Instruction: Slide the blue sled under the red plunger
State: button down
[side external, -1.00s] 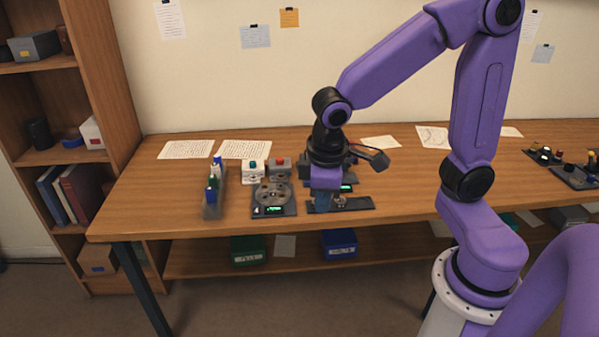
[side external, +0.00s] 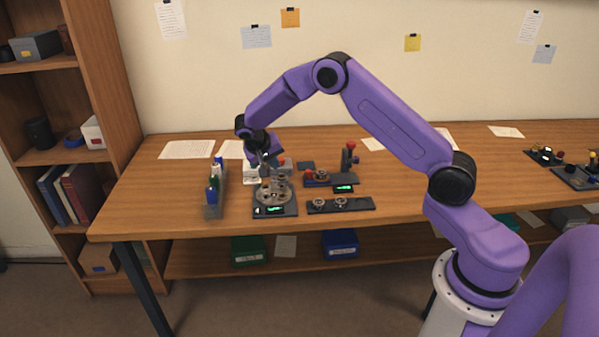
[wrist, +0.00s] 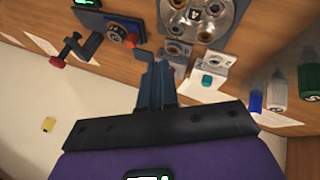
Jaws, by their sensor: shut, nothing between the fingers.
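A dark station (side external: 330,182) with a green display stands right of the gripper in the side view. An upright post (side external: 347,160) at its right end has a red tip (side external: 351,145), which looks like the red plunger; it also shows in the wrist view (wrist: 57,62). A blue piece carrying a dark round part (wrist: 116,34), probably the blue sled, sits on the station beside a red knob (wrist: 132,40). It looks apart from the post. My gripper (side external: 274,164) is shut and empty, tilted above the small boxes, left of the station; its fingers show in the wrist view (wrist: 158,68).
A round plate station (side external: 273,196) stands below the gripper. A white box with a teal button (wrist: 207,80) and a grey box (side external: 285,165) stand close by. A rack of bottles (side external: 213,195) is at left. A dark strip with two rings (side external: 340,205) lies in front.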

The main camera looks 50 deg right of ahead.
aim_at(330, 180)
jog(key=shift+w+d+f+m+h, duration=0.2)
jog(key=shift+w+d+f, duration=0.15)
jog(key=shift+d, duration=0.25)
jog(key=shift+w+d+f+m+h, duration=0.1)
jog(key=shift+w+d+f+m, duration=0.15)
jog(key=shift+d, duration=0.3)
jog(key=shift+f, duration=0.1)
jog(key=x, duration=1)
jog(key=shift+s+d+f, duration=0.1)
jog(key=shift+s+f, duration=0.05)
jog(key=shift+f, duration=0.05)
jog(key=shift+s+d+r, duration=0.2)
jog(key=shift+s+d, duration=0.4)
jog(key=shift+d, duration=0.35)
jog(key=shift+s+d, duration=0.4)
jog(key=shift+d, duration=0.25)
jog(key=shift+s+d, duration=0.15)
jog(key=s+d, duration=0.7)
